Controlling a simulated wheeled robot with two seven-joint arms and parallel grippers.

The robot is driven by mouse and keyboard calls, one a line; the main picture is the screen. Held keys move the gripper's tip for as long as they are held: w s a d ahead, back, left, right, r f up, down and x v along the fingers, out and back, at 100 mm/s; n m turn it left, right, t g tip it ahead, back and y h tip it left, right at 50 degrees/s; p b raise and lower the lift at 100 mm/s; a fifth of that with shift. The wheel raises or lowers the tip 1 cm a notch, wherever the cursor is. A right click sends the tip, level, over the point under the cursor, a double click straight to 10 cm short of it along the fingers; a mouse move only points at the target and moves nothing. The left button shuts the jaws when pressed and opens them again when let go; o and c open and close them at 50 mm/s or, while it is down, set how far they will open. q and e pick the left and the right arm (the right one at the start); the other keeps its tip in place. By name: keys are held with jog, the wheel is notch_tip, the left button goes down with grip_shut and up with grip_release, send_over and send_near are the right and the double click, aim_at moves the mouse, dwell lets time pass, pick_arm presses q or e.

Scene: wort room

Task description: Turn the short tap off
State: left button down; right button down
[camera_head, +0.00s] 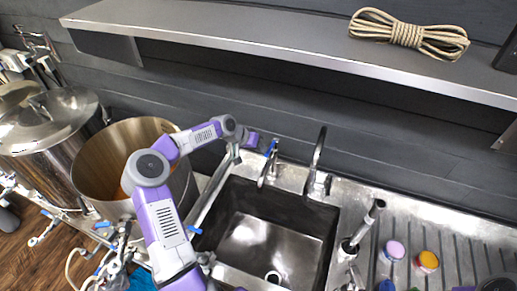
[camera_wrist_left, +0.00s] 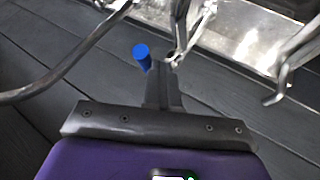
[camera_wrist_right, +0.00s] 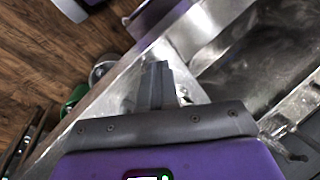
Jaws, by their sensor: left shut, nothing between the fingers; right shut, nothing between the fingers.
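The short tap (camera_head: 267,172) stands at the sink's back left edge, with a blue handle (camera_head: 273,147) on top. My left gripper (camera_head: 266,150) is shut and empty, right at the blue handle. In the left wrist view the blue handle (camera_wrist_left: 142,56) is just left of my closed left fingertips (camera_wrist_left: 170,64); I cannot tell whether they touch. My right gripper (camera_wrist_right: 156,70) is shut and empty over the bench edge by the sink, in the right wrist view.
A taller tap (camera_head: 318,165) stands right of the short one. The metal sink (camera_head: 270,240) is below them. A big pot (camera_head: 95,155) stands at left. A shelf (camera_head: 250,38) with a rope (camera_head: 408,33) hangs above. Small coloured lids (camera_head: 428,261) lie on the drainer.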

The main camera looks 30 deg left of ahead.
jog(key=shift+f+b, duration=0.45)
jog(key=shift+f, duration=0.05)
jog(key=shift+s, duration=0.1)
pick_arm(q)
jog(key=s+a+r, duration=0.6)
jog(key=a+r, duration=0.1)
jog(key=shift+s+a, duration=0.2)
jog(key=shift+a, duration=0.05)
jog(key=shift+f, duration=0.1)
